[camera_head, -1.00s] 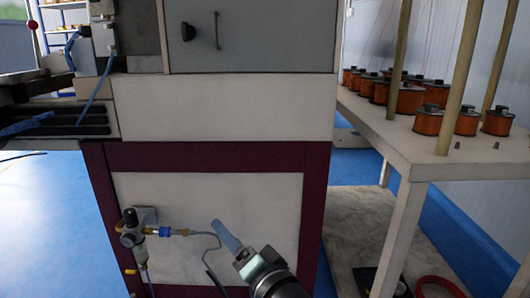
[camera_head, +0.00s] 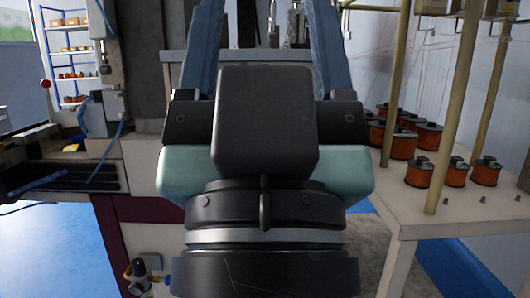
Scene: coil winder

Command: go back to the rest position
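My gripper (camera_head: 265,25) stands large in the middle of the head view, pointing up and away from the camera. Its two blue fingers are spread wide apart, with nothing seen held between them. The fingertips reach the top edge of the picture. The black and pale green gripper body hides much of the white and maroon machine (camera_head: 140,210) behind it. No object of the task is named apart from my arm.
On the right, a pale table (camera_head: 455,215) with upright posts carries several orange coils with black tops (camera_head: 418,173). A shelf (camera_head: 68,60) with small items stands at the back left. Blue floor (camera_head: 60,250) lies open at the lower left.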

